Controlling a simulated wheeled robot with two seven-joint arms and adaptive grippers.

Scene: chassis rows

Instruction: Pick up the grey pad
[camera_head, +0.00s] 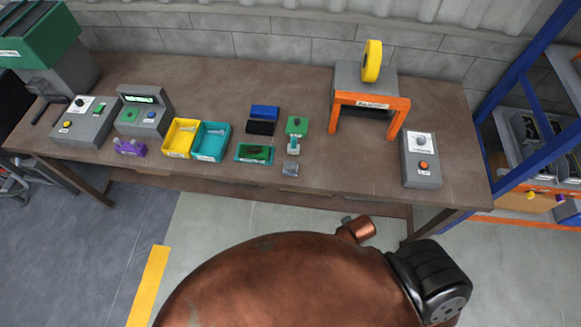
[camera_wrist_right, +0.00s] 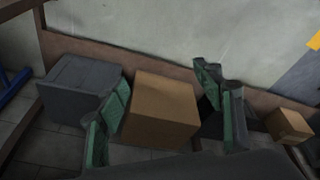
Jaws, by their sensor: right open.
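Neither gripper shows in the head view.
Yellow (camera_head: 181,138) and teal (camera_head: 211,142) bins, a dark board in a green tray (camera_head: 254,153) and an orange-legged stand (camera_head: 370,102) occupy the bench. A control box (camera_head: 421,160) stands right. Cardboard (camera_wrist_right: 160,110) and grey (camera_wrist_right: 80,88) boxes sit on the floor.

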